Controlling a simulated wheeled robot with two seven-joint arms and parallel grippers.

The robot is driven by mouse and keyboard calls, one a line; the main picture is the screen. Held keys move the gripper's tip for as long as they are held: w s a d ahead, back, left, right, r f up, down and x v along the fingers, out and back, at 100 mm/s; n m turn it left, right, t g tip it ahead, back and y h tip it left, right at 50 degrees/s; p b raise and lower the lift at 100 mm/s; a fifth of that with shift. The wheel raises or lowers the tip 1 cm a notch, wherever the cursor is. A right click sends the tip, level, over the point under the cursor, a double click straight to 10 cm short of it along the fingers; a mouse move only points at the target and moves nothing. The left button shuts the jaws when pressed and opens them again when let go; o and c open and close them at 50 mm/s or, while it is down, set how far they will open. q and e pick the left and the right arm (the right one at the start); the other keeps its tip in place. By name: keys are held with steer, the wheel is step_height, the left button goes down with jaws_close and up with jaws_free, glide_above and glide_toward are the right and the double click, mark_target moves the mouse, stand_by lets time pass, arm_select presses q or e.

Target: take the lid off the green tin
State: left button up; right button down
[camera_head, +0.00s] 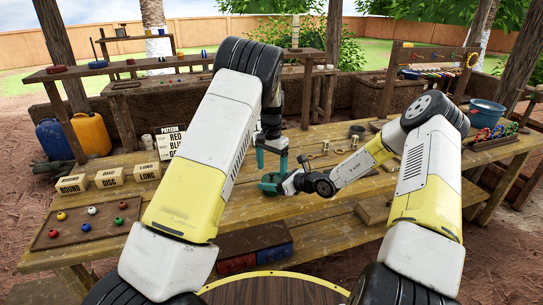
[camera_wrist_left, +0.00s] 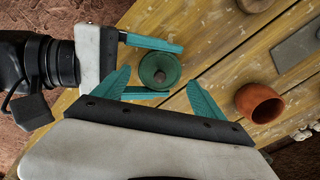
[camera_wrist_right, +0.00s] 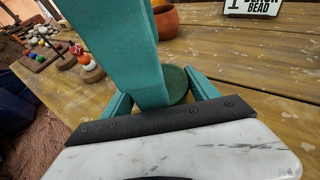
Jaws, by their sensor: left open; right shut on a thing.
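The green tin (camera_head: 269,186) stands on the wooden table, low and round. In the left wrist view the tin (camera_wrist_left: 157,64) shows from above, with a small brownish knob (camera_wrist_left: 160,76) at the middle of its lid. My right gripper (camera_head: 283,185) comes in from the side and is shut on the tin, a finger on either side. My left gripper (camera_head: 271,165) points down above the tin, open, its fingertips apart on either side of the knob. In the right wrist view a left finger hides much of the tin (camera_wrist_right: 178,84).
A terracotta bowl (camera_wrist_left: 260,104) stands close beside the tin. A board with coloured balls (camera_head: 87,222), labelled blocks (camera_head: 109,177) and a pattern sign (camera_head: 171,142) are at the left. A blue bucket (camera_head: 486,113) is at the far right.

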mark_target(272, 174)
arm_select(q)
steer(key=shift+f, duration=1.55)
steer(key=c, duration=1.3)
steer(key=shift+r, duration=0.85)
arm_select(e)
steer(key=shift+f, duration=0.15)
arm_select(q)
steer(key=shift+d+r, duration=0.1)
steer(key=shift+r, duration=0.05)
jaws_close()
arm_select(e)
steer(key=shift+d, duration=0.1)
arm_select(q)
steer(key=shift+r, duration=0.15)
